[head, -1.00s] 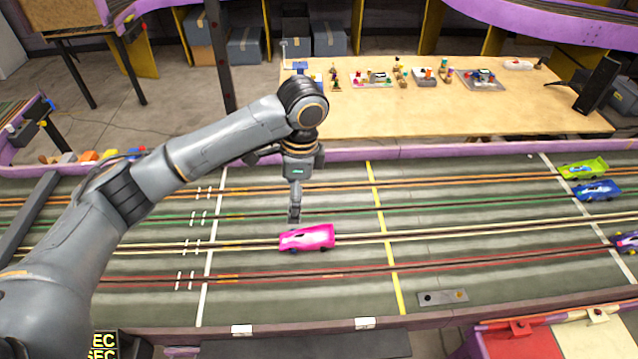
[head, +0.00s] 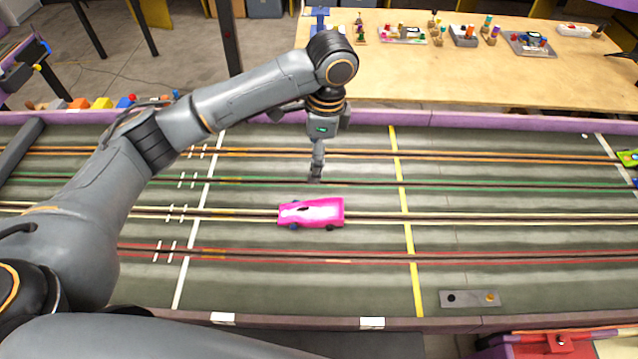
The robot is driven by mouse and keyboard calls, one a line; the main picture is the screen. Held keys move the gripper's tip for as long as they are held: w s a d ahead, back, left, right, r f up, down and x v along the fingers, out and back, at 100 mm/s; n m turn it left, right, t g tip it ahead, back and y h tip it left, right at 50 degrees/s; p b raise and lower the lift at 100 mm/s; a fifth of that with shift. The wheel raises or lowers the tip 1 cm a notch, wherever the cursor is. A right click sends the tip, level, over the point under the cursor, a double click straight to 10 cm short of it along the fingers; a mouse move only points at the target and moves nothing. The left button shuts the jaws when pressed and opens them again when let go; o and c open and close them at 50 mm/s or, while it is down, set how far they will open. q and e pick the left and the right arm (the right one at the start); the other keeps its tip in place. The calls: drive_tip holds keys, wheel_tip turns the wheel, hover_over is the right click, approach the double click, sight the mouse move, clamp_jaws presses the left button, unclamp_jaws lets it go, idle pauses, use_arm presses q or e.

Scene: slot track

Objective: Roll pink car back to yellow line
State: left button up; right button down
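The pink car (head: 312,213) sits on the cream-lined slot, between the white line (head: 198,220) on its left and the yellow line (head: 406,225) on its right. It is apart from both lines. My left gripper (head: 316,177) points down just behind the car, near the green slot, with a small gap in the picture between its tip and the car. It holds nothing that I can see. Its fingers appear edge-on, so their opening is unclear. My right gripper is out of view.
Other cars, a green one (head: 628,158) among them, are cut off at the right edge. A grey plate (head: 470,298) lies near the front rim. A purple wall (head: 480,119) borders the back. The track between car and yellow line is clear.

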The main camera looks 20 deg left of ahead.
use_arm(q)
drive_tip(key=b, duration=0.6)
hover_over(326, 213)
drive_tip(key=a, duration=0.2)
wheel_tip(326, 213, down, 8)
drive_tip(key=f, duration=0.4)
drive_tip(key=a+f, duration=0.1)
drive_tip(key=f, duration=0.4)
drive_tip(key=s+a+f, duration=0.1)
drive_tip(key=f, duration=0.4)
drive_tip(key=shift+f, duration=0.1)
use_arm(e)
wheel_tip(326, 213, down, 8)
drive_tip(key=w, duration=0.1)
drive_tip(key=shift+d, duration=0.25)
use_arm(q)
drive_tip(key=c, duration=1.4)
drive_tip(key=shift+o, duration=0.2)
drive_tip(key=shift+w+d, duration=0.15)
drive_tip(key=shift+d, duration=0.45)
drive_tip(key=shift+w+d, duration=0.15)
drive_tip(key=shift+d, duration=0.4)
drive_tip(key=shift+w+d+p, duration=0.3)
drive_tip(key=shift+d, duration=0.55)
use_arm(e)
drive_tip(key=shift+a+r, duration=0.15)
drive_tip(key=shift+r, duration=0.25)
use_arm(q)
drive_tip(key=shift+d, duration=0.1)
